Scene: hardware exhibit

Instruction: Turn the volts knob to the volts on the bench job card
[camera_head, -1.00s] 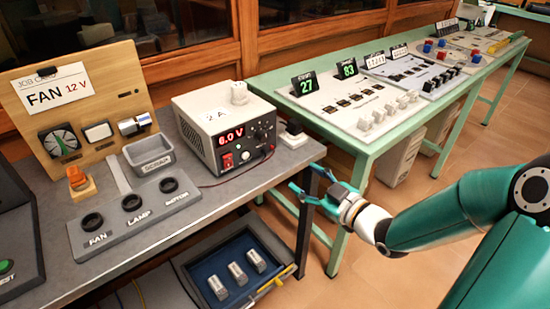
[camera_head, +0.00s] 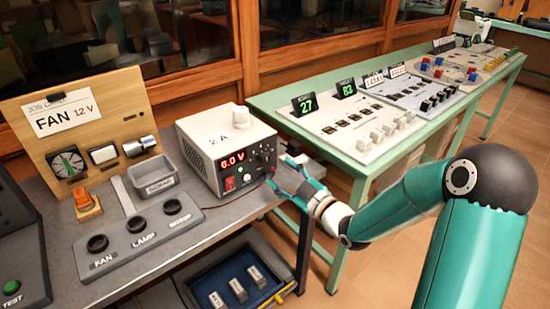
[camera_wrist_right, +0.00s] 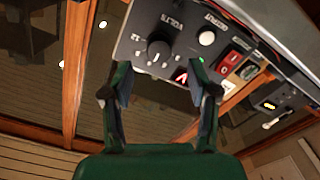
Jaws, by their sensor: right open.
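The bench job card (camera_head: 62,114) on the wooden board reads FAN 12 V. The grey power supply (camera_head: 205,152) has a red display (camera_head: 232,161) reading 6.0 V. Its black volts knob (camera_wrist_right: 160,48) shows upside down in the right wrist view, with 12 and 6 marked around it. My right gripper (camera_head: 279,174) is open beside the supply's front face. In the wrist view its two fingers (camera_wrist_right: 160,72) stand apart on either side of the knob's line, short of it, with nothing between them. My left gripper is not in view.
A switch box (camera_head: 145,238) labelled FAN, LAMP and MOTOR sits on the bench, with a scrap tray (camera_head: 153,180) behind it. A red switch (camera_wrist_right: 235,60) is near the knob. A green table (camera_head: 375,160) with other panels stands at right.

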